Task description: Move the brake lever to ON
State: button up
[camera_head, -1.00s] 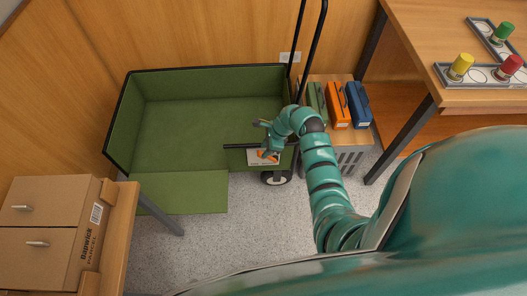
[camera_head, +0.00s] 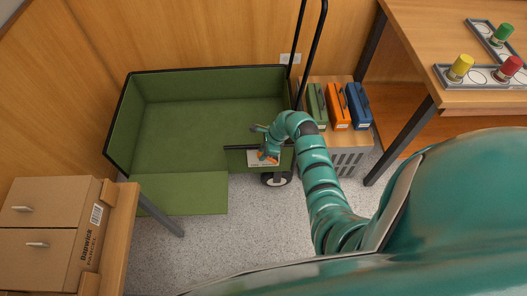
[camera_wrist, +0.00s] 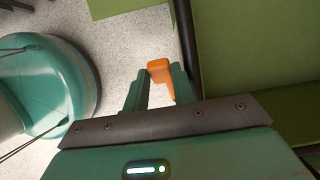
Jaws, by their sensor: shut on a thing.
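The green wagon (camera_head: 185,130) has a black rim and a white plate (camera_head: 254,162) on its near side wall. The brake lever (camera_head: 261,156) is a small orange piece at this plate, partly hidden by my gripper in the head view. My gripper (camera_head: 265,155) is at the lever. In the wrist view, the orange lever (camera_wrist: 160,70) shows at the fingertips of my gripper (camera_wrist: 160,84), which is shut on it. Plate markings are too small to read, so I cannot tell the lever's setting.
A wagon wheel (camera_head: 276,180) is just below the plate. A low crate stand (camera_head: 350,158) with several coloured boxes is to the right. A wooden table (camera_head: 480,98) stands at right, and a bench with cartons (camera_head: 45,215) at left. Speckled floor (camera_head: 240,225) is clear in front.

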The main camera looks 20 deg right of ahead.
jog(key=shift+w+a+r+p, duration=0.15)
jog(key=shift+r+p, duration=0.1)
jog(key=shift+p, duration=0.6)
jog(key=h+p, duration=0.1)
jog(key=p, duration=0.1)
jog(key=shift+a+f+p, duration=0.1)
jog(key=shift+a+p, duration=0.25)
jog(key=shift+a, duration=0.05)
jog(key=a+f+h+p, duration=0.1)
jog(key=p, duration=0.1)
jog(key=shift+w+a+f+g+p, duration=0.1)
jog(key=shift+w+f+g+p, duration=0.1)
jog(key=shift+g+p, duration=0.2)
jog(key=f+h+b, duration=0.1)
jog(key=a+f+h+b, duration=0.1)
jog(key=h+b, duration=0.1)
jog(key=a+f+g+h+b, duration=0.1)
jog(key=f, duration=0.1)
jog(key=shift+w+a+h+b, duration=0.15)
jog(key=shift+w+h+b, duration=0.15)
jog(key=shift+w, duration=0.05)
jog(key=shift+r, duration=0.1)
